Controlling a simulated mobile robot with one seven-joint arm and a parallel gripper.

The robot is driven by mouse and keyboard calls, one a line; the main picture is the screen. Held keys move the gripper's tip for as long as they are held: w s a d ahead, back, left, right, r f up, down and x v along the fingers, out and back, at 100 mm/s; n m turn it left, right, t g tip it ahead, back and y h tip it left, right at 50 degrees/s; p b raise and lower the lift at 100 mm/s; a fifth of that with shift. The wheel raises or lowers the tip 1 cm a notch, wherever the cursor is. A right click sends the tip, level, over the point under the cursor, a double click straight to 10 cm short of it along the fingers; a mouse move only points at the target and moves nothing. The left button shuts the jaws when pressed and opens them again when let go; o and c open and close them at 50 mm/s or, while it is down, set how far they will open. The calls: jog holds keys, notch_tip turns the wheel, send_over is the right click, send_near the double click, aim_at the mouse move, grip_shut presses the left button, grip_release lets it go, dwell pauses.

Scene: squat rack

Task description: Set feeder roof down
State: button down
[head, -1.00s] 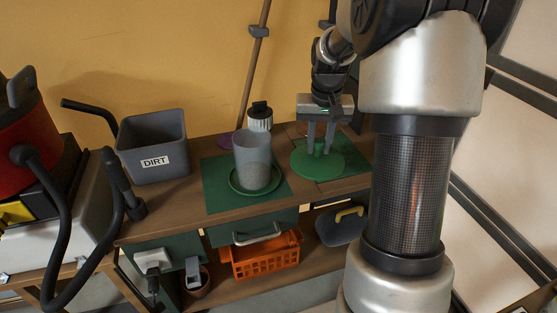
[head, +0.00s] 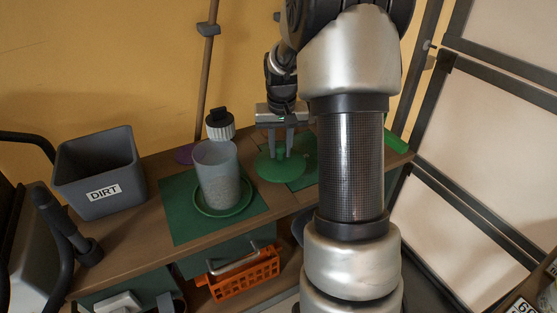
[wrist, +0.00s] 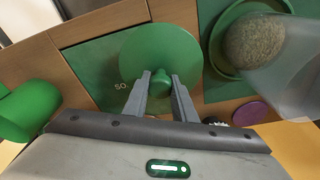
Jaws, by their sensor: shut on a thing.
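The feeder roof, a round green disc with a small knob, is low over the right part of the workbench in the head view (head: 285,174) and the wrist view (wrist: 150,48). My gripper (head: 281,154) points down with its fingers shut on the knob. In the wrist view, my gripper (wrist: 160,85) has one finger on each side of the knob. The disc looks level over a green mat (wrist: 82,68); I cannot tell whether it touches it. The clear feeder tube (head: 217,172), part filled with seed, stands on a green dish (head: 242,204) left of the roof.
A grey DIRT bin (head: 97,170) stands at the bench's left. A bottle with a black lid (head: 219,126) is behind the tube. A purple disc (wrist: 250,113) lies nearby. A green cylinder (wrist: 27,108) lies beyond the roof. An orange basket (head: 240,279) is below the bench.

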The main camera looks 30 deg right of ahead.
aim_at(280, 159)
jog(key=shift+f+b, duration=0.3)
jog(key=shift+f, duration=1.55)
jog(key=shift+f, duration=0.1)
jog(key=shift+f, duration=0.15)
jog(key=c, duration=1.5)
grip_release()
jog(key=shift+o, duration=0.2)
notch_tip(280, 159, up, 12)
jog(key=s+p, duration=0.1)
jog(key=p, duration=0.1)
jog(key=shift+s+a+r, duration=0.2)
jog(key=shift+s+a, duration=0.1)
jog(key=shift+a, duration=0.05)
